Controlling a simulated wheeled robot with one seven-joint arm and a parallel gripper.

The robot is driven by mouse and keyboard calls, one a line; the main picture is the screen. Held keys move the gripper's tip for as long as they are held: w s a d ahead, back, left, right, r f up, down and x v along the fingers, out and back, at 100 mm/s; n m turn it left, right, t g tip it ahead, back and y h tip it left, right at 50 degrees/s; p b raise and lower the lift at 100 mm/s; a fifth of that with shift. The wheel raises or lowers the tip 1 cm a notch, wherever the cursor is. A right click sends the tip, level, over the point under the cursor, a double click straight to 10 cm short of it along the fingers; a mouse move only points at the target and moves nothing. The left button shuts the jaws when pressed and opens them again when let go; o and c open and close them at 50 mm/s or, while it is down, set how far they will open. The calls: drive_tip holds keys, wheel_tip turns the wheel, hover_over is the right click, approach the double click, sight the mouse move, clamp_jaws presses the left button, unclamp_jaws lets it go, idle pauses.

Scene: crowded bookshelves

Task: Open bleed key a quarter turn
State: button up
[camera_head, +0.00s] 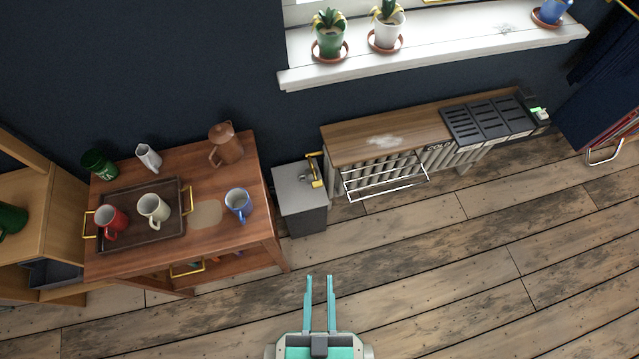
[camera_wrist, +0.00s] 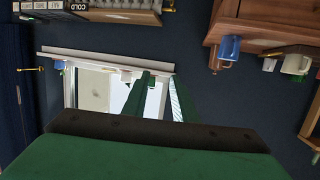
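A brass key-like piece (camera_head: 316,170), which looks like the bleed key, stands at the left end of the radiator (camera_head: 385,172), beside a grey box (camera_head: 301,200). Its exact fit on the valve is too small to tell. In the wrist view a small brass bit (camera_wrist: 169,7) shows at the radiator's end. My gripper (camera_head: 320,280) is low in the head view, in front of the box and apart from the key. Its two teal fingers are parallel with a gap between them, and nothing is held. The fingers also show in the wrist view (camera_wrist: 163,85), pointing towards the window.
A wooden cart (camera_head: 240,160) with mugs, a jug and a tray (camera_head: 160,238) stands left of the box. A wooden shelf (camera_head: 375,132) and a dark slotted panel (camera_head: 490,117) top the radiator. A white towel rail (camera_head: 385,193) sticks out in front. The plank floor (camera_head: 450,270) is clear.

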drive_tip(key=shift+s, duration=0.4)
drive_tip(key=shift+o, duration=0.4)
